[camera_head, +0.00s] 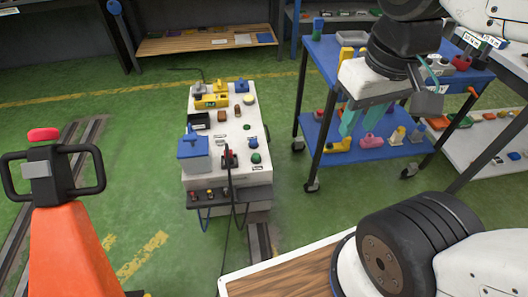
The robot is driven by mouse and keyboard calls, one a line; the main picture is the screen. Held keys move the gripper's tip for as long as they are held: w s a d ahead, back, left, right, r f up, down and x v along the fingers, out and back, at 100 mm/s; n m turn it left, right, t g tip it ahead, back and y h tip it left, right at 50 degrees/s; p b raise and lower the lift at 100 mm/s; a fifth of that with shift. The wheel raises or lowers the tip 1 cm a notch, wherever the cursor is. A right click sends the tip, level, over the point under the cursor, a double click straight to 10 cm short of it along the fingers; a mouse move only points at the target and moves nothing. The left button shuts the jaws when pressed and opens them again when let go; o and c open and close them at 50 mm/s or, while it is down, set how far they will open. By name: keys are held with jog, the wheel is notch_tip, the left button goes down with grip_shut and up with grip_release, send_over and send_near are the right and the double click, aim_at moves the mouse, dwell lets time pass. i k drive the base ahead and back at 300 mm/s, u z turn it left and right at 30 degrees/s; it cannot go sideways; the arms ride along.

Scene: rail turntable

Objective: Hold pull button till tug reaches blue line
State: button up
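A white console (202,172) stands in the middle of the floor with several controls on it. A green round button (256,158) sits near its front right, with a small label below it. A dark lever-like control (230,156) is left of that button. Which control is the pull button cannot be told, as the labels are too small to read. A yellow block-like item (211,101) lies near the console's far end; whether it is the tug is unclear. No blue line can be made out. My gripper (361,121) hangs right of the console, its two teal fingers apart and empty.
A blue cart (325,68) with loose items stands behind my gripper. An orange pallet-jack-like handle (62,230) rises at left. Rails (35,215) run along the floor at left. A wooden-topped surface (290,277) is at the bottom. Green floor is open around the console.

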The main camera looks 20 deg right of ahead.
aim_at(256, 157)
jog(key=z, duration=0.65)
jog(key=i, duration=1.05)
jog(key=u, duration=0.65)
jog(key=i, duration=0.3)
jog(key=z, duration=0.2)
jog(key=k, duration=1.3)
jog(key=u, duration=0.1)
jog(key=i, duration=0.9)
jog(key=u, duration=0.35)
